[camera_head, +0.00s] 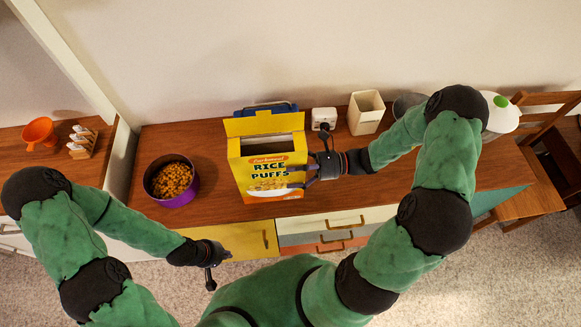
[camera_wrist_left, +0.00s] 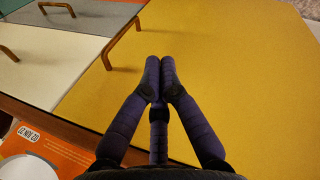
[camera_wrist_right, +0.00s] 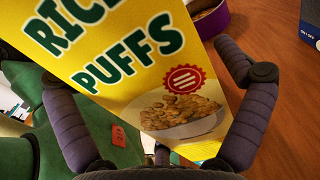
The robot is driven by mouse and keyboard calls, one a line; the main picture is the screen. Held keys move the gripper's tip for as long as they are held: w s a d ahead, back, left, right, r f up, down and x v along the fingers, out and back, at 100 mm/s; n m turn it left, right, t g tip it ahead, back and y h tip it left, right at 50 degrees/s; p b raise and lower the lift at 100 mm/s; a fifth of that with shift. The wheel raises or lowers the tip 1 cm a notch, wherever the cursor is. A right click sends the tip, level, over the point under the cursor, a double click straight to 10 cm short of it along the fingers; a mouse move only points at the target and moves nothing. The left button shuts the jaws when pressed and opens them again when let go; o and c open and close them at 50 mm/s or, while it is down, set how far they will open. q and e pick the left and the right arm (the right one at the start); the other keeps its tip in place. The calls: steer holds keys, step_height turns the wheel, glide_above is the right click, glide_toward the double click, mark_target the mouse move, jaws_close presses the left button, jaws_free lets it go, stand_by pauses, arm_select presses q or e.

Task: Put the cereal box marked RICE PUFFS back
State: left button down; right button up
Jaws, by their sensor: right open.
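The yellow RICE PUFFS box (camera_head: 265,155) stands upright on the wooden counter with its top flaps open. My right gripper (camera_head: 306,178) is at the box's right front, fingers spread. In the right wrist view the box (camera_wrist_right: 145,75) sits between the two spread fingers (camera_wrist_right: 160,100); I cannot tell whether they touch it. My left gripper (camera_head: 210,275) is low in front of the yellow drawer, away from the box. In the left wrist view its fingertips (camera_wrist_left: 160,65) are together with nothing between them.
A purple bowl of cereal (camera_head: 172,180) stands left of the box. A blue item (camera_head: 270,107) lies behind the box. A white socket (camera_head: 324,117), a cream container (camera_head: 366,112), a grey container (camera_head: 407,104) and a white jug (camera_head: 500,116) are to the right. An orange cup (camera_head: 39,132) is far left.

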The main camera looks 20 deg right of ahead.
steer(key=shift+r, duration=0.1)
steer(key=p+v, duration=0.1)
steer(key=v, duration=1.1)
steer(key=shift+r, duration=0.15)
